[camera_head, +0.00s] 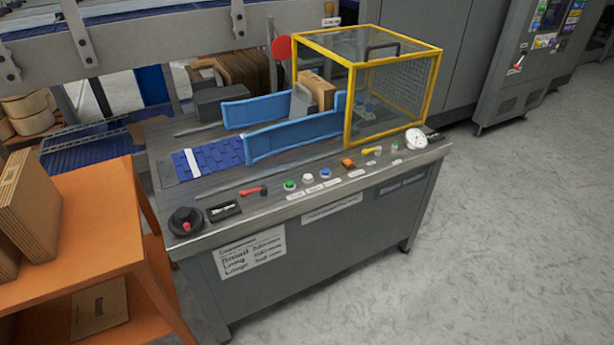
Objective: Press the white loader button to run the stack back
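The guard partly hides the stack's right side. Neither of my grippers shows in the head view, and nothing is touching the button.
An orange shelf (85,205) with cardboard stands at left. Floor (500,240) at right is clear.

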